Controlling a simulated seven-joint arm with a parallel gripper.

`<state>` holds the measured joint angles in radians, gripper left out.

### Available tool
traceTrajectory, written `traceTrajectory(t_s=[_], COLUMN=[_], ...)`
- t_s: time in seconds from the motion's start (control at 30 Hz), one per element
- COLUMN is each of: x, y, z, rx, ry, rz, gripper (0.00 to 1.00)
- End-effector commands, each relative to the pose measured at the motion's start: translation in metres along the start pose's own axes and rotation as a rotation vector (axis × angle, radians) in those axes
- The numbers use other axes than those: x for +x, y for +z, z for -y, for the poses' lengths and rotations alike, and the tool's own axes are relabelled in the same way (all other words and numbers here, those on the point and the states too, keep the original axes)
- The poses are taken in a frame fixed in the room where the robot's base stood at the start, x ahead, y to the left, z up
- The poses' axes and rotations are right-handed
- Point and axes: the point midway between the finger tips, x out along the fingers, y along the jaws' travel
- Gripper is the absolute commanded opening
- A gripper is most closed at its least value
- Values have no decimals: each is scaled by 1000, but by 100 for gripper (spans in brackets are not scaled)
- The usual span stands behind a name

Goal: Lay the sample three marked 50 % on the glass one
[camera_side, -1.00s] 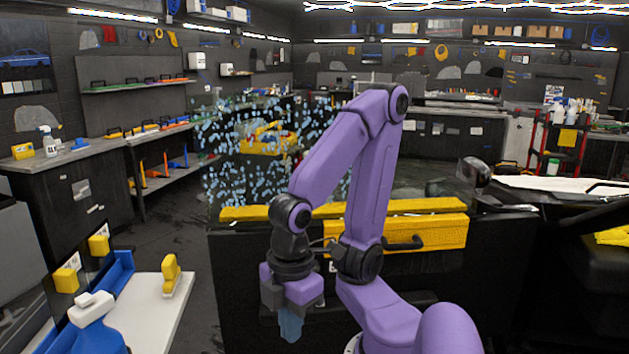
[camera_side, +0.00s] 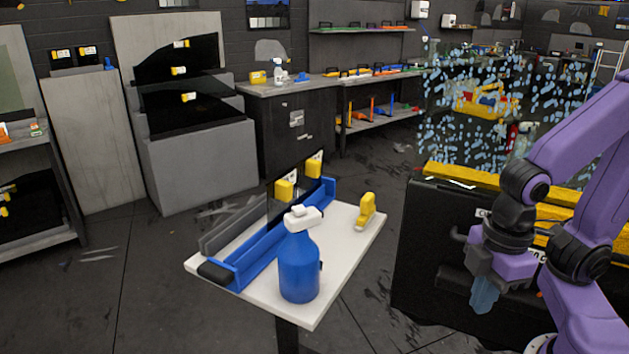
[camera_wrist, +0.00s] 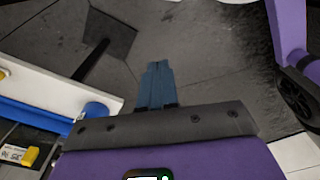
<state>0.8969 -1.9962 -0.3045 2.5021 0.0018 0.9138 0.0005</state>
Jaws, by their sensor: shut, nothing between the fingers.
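My gripper (camera_side: 485,295) is shut and empty, pointing down right of the white stand (camera_side: 345,270); in the wrist view its blue fingers (camera_wrist: 155,85) are together. Two dark film samples, each with a yellow tab and a small label, stand in the blue rack (camera_side: 262,243) on that stand: a nearer one (camera_side: 283,208) and a farther one (camera_side: 309,184). Their side-view labels are too small to read. The wrist view shows one yellow tab (camera_wrist: 30,156) beside a label I cannot read surely. The glass (camera_side: 470,140), covered in water drops, stands upright behind the yellow-edged black bench.
A blue spray bottle (camera_side: 299,265) and a yellow block tool (camera_side: 366,211) stand on the white stand. Dark sheets with yellow tabs (camera_side: 185,105) lean at the back left. Floor left of the stand is clear.

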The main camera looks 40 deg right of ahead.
Motion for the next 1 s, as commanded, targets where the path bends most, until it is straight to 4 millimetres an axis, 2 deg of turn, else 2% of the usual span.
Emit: traceTrajectory(t_s=[0.4, 0.57, 0.6, 0.67, 1.0], x=[0, 0, 0, 0, -4], y=[0, 0, 0, 0, -1], z=[0, 0, 0, 0, 0], rx=[0, 0, 0, 0, 0], ry=[0, 0, 0, 0, 0], rz=[0, 0, 0, 0, -2], gripper=[0, 52, 65, 83, 83])
